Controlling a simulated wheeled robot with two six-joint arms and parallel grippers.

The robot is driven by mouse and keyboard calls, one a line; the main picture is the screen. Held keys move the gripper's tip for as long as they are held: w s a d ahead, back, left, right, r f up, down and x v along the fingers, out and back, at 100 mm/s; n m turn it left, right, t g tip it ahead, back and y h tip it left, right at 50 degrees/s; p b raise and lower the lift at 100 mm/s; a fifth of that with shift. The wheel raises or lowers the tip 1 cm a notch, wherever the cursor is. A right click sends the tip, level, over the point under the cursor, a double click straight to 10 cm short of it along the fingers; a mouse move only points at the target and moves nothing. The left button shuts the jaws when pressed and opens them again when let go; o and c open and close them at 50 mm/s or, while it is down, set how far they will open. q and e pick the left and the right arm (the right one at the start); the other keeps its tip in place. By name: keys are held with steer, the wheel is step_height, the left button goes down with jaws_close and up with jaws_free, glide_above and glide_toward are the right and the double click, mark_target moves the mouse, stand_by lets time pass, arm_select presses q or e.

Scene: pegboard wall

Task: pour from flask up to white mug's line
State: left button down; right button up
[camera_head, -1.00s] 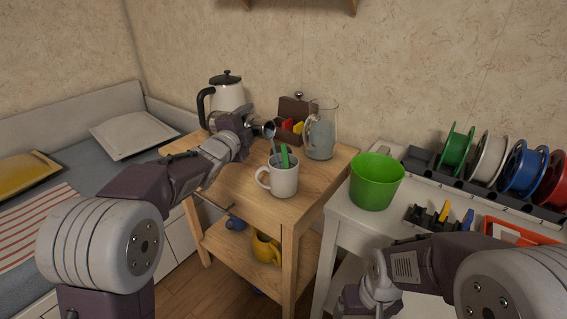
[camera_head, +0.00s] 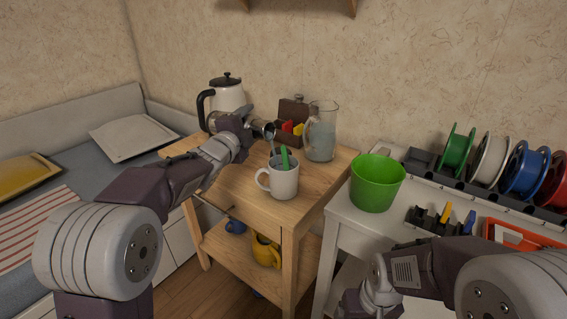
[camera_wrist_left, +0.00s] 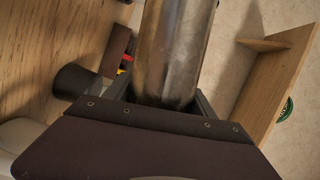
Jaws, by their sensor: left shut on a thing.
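My left gripper (camera_head: 248,126) is shut on a metallic flask (camera_head: 264,129), held tilted behind and above the white mug. The flask's shiny body (camera_wrist_left: 174,45) also fills the middle of the left wrist view between the fingers. A thin pale-blue stream runs down from the flask's mouth into the white mug (camera_head: 284,183). The mug stands upright on the wooden table, handle to the left, with a green stick (camera_head: 285,158) leaning in it. The mug's line and liquid level cannot be made out. Part of my right arm shows at lower right; its gripper is out of view.
A glass pitcher (camera_head: 320,143) and a brown box (camera_head: 291,108) with red and yellow pieces stand behind the mug. A green bucket (camera_head: 377,183) stands on the white table to the right. The wooden tabletop's (camera_head: 310,205) front is clear.

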arm_select(q)
steer(key=shift+r, duration=0.1)
steer(key=shift+b, duration=0.35)
steer(key=shift+r, duration=0.15)
stand_by(1.6)
